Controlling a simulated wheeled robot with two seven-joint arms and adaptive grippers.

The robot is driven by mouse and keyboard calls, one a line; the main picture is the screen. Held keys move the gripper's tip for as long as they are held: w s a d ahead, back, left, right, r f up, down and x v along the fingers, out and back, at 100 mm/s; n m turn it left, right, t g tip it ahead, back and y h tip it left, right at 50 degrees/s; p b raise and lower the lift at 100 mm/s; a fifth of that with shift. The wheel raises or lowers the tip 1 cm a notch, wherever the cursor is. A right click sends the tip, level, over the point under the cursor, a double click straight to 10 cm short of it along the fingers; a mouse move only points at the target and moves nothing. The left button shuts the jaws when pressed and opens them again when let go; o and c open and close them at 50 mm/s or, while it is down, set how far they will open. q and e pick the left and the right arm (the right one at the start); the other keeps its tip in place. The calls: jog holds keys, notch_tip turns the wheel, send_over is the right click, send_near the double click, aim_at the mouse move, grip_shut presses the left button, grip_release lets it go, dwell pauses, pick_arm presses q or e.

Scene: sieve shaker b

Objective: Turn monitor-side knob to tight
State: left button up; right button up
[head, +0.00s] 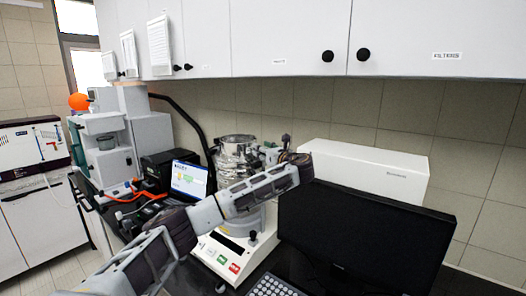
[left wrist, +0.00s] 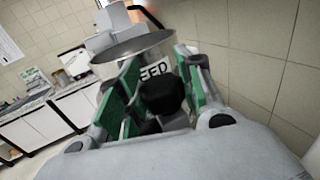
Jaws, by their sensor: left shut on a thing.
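The sieve shaker (head: 236,158) stands on the bench in the head view, with shiny metal sieves on a white base. My left arm crosses in front of its lower part. My left gripper (head: 284,150) is at the shaker's monitor side, near the top of the stack. In the left wrist view, a black knob (left wrist: 163,96) sits between the green-padded fingers of my left gripper (left wrist: 158,88), which is shut on it. The round metal lid (left wrist: 132,47) lies just beyond. The knob is hard to make out in the head view. My right gripper is not in view.
A black monitor (head: 360,235) stands right of the shaker, with a white box (head: 375,168) behind it. A laptop (head: 188,178) is to the left. Wall cabinets (head: 285,35) hang above. A keyboard (head: 272,287) lies at the front.

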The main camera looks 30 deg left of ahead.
pick_arm(q)
jog(key=shift+n+g+y, duration=0.5)
jog(key=shift+n+g, duration=0.5)
jog(key=shift+g, duration=0.5)
jog(key=shift+r+n+g+y, duration=0.1)
jog(key=shift+n+g+y, duration=0.2)
jog(key=shift+n+g, duration=1.15)
jog(key=shift+m+g, duration=0.25)
jog(key=shift+m, duration=0.1)
jog(key=o, duration=0.8)
jog(key=shift+d, duration=0.1)
jog(key=shift+s+d, duration=0.2)
jog(key=shift+d, duration=2.75)
jog(key=shift+s+d, duration=0.15)
jog(key=shift+d, duration=2.8)
